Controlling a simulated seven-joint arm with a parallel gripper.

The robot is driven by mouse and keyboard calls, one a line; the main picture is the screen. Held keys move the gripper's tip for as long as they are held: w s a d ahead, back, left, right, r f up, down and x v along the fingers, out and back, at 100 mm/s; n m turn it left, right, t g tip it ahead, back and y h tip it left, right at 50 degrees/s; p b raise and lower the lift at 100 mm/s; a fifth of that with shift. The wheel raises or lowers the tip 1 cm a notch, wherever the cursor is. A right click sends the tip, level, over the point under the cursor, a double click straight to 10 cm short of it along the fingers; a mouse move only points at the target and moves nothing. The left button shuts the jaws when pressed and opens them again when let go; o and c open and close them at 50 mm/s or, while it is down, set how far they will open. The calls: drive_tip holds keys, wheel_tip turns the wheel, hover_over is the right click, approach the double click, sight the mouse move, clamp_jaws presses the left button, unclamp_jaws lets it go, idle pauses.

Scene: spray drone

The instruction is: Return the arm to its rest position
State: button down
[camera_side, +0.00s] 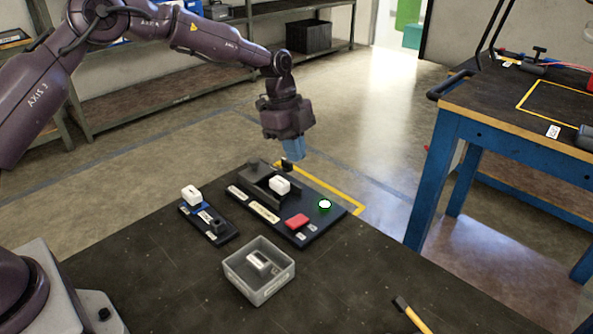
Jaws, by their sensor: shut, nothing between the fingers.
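My arm reaches in from the left, and my gripper (290,163) hangs from it above the back edge of the dark table. Its small dark fingers are shut with nothing held. Below it, a black board (318,231) carries a dark cradle with a white block (279,185), a red piece (297,221) and a round green-rimmed white button (325,204). The gripper looks apart from all of these, though its exact height over the board is hard to tell.
A smaller board (222,240) with a white block (191,195) stands left. A clear grey bin (259,286) holding a small pale part stands in front. A yellow-handled tool (408,312) lies front right. A blue workbench (490,142) stands right. The table's front middle is clear.

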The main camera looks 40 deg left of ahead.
drive_tip(key=shift+a+r, duration=0.1)
drive_tip(key=shift+r, duration=0.2)
drive_tip(key=s+a+r+n+t+y, duration=0.1)
drive_tip(key=s+r+n+t, duration=0.1)
drive_tip(key=s+r+n, duration=0.4)
drive_tip(key=s+a+r+n+t+y, duration=0.1)
drive_tip(key=s+r+n, duration=0.5)
drive_tip(key=s, duration=1)
drive_tip(key=s+a+r+n+t+y, duration=0.1)
drive_tip(key=s+r+n+t, duration=0.1)
drive_tip(key=s+r+n, duration=0.4)
drive_tip(key=s, duration=0.5)
drive_tip(key=shift+t, duration=0.3)
